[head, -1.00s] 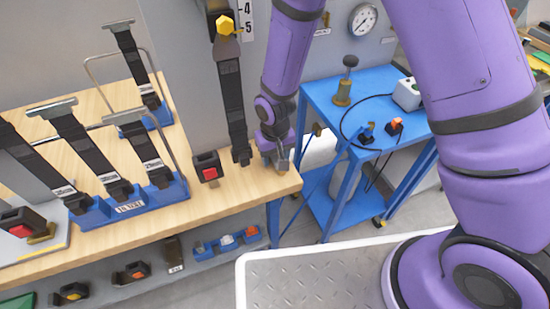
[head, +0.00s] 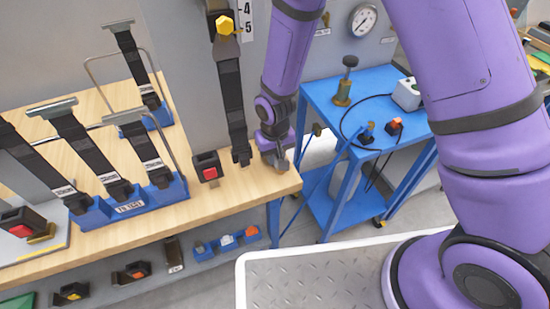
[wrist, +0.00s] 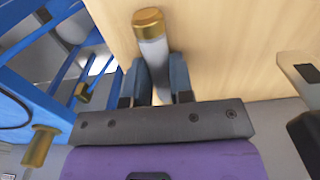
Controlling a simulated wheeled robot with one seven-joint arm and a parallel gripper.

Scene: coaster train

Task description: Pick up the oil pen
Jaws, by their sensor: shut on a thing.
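The oil pen (wrist: 151,42), a pale grey cylinder with a gold cap, shows at the upper middle of the wrist view. My gripper (wrist: 158,68) is shut on it, with one blue-grey finger on each side of its body. In the head view my gripper (head: 279,157) is at the right end of the wooden bench (head: 240,197), near its corner. The pen is too small and covered there to make out clearly. I cannot tell whether it still touches the bench.
A black strap with a red-button buckle (head: 207,167) is just left of my gripper. A blue rack (head: 132,205) of straps stands further left. A blue cart (head: 335,90) with a cable and a brass-based fitting (head: 344,90) stands to the right, beyond a gap.

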